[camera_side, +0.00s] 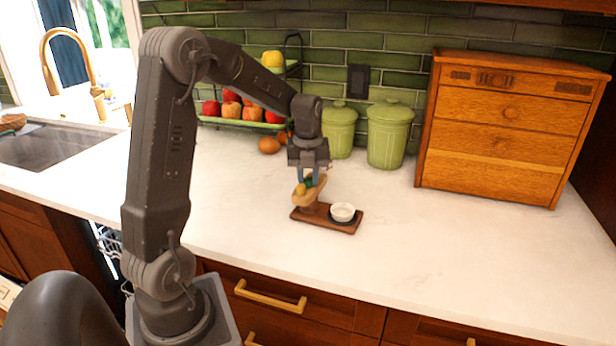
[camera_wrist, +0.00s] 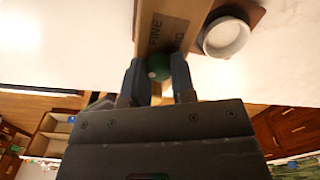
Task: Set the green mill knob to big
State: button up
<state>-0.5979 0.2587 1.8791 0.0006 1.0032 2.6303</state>
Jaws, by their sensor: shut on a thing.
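The green mill knob (camera_wrist: 158,68) is a round green piece with a pale dot, between my two fingertips in the wrist view. My gripper (camera_side: 310,178) points down over the mill and is shut on the knob; it also shows in the wrist view (camera_wrist: 159,78). The light brown mill (camera_wrist: 177,25) carries dark lettering: "FINE" is readable, and a second word is partly hidden. In the side view the mill (camera_side: 309,199) stands on a dark wooden board (camera_side: 345,227), with a yellow piece (camera_side: 300,189) at its top left. The knob's exact pointing direction is unclear.
A white bowl (camera_side: 342,211) sits on the board, right of the mill. Two green canisters (camera_side: 390,135) stand behind, left of a wooden drawer cabinet (camera_side: 505,125). A fruit rack (camera_side: 245,123) is at the back left. The counter to the right is clear.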

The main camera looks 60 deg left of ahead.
aim_at(308, 179)
grip_shut()
jog(key=shift+n, duration=1.5)
jog(key=o, duration=0.7)
grip_release()
notch_tip(308, 179, up, 14)
